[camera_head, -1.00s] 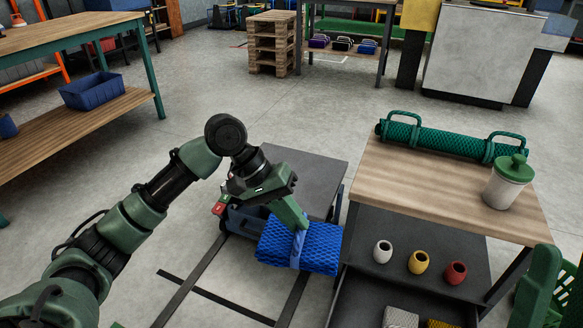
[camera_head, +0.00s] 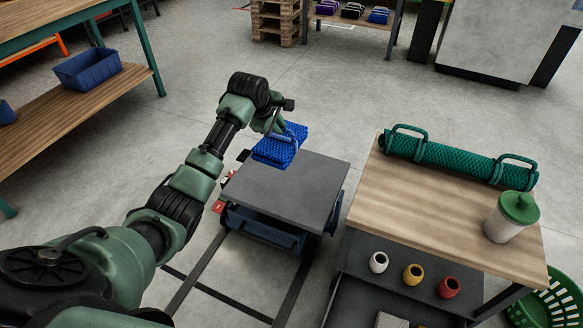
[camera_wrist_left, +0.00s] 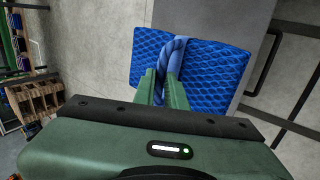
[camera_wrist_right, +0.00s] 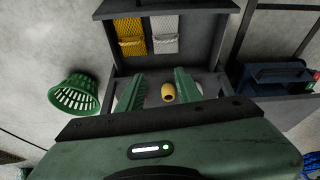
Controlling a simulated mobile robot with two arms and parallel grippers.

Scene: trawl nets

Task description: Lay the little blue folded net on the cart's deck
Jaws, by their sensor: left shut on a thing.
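The little blue folded net (camera_head: 270,151) hangs from my left gripper (camera_head: 281,133), which is shut on its blue strap. In the left wrist view the net (camera_wrist_left: 214,80) spreads out beyond the green fingers (camera_wrist_left: 162,82), with the twisted strap between them. In the head view the net overlaps the far edge of the cart's grey deck (camera_head: 285,195); it looks raised, but its height over the deck is hard to tell. The rest of the deck is bare. My right gripper (camera_wrist_right: 157,86) is open, seen only in the right wrist view, with nothing between its fingers.
A wood-topped bench (camera_head: 440,205) stands right of the cart, bearing a green rolled net (camera_head: 455,160) and a lidded jar (camera_head: 511,217). Small white, yellow and red pots sit on its lower shelf. A green basket (camera_head: 548,303) stands at right. Floor behind the cart is clear.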

